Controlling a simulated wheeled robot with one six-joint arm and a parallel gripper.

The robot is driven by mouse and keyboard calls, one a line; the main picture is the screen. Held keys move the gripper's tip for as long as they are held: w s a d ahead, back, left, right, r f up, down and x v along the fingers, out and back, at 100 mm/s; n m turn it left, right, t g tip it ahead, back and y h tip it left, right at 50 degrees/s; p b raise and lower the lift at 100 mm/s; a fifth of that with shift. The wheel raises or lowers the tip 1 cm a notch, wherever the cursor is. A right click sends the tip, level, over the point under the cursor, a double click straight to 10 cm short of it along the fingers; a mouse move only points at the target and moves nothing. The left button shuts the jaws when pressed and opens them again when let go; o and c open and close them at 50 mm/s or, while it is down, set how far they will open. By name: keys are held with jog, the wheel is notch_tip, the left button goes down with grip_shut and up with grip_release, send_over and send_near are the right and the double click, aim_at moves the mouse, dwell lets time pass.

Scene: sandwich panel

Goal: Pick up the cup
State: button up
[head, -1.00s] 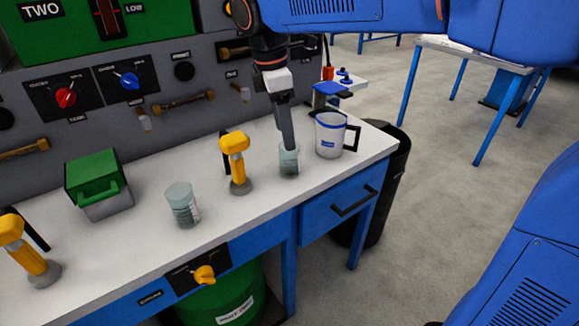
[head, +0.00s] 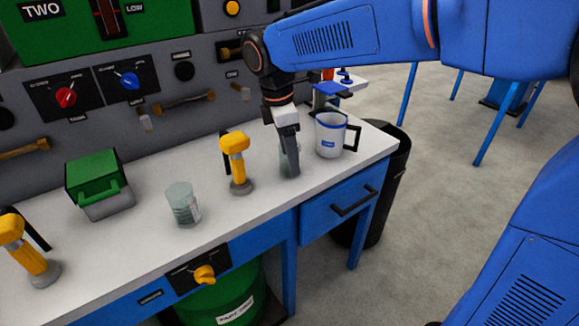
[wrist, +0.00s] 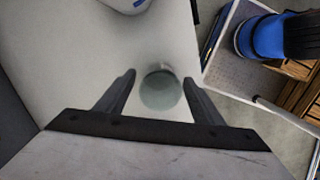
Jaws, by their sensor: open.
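A white cup with a blue rim and dark handle (head: 330,140) stands upright near the right end of the bench. Its lower edge shows at the top of the wrist view (wrist: 128,4). My gripper (head: 289,172) points down to the left of this cup, over a small clear glass beaker. In the wrist view the gripper (wrist: 159,77) is open, with a finger on each side of the beaker (wrist: 160,93). The fingers hide most of the beaker in the head view. I cannot tell whether they touch it.
A yellow-handled tap (head: 236,163) stands left of the gripper. A second glass beaker (head: 183,204) and a green-lidded box (head: 97,184) are farther left. The bench (head: 140,250) ends just right of the cup, above a black bin (head: 388,190).

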jog(key=c, duration=1.1)
jog(key=shift+r, duration=0.1)
jog(key=shift+c, duration=0.2)
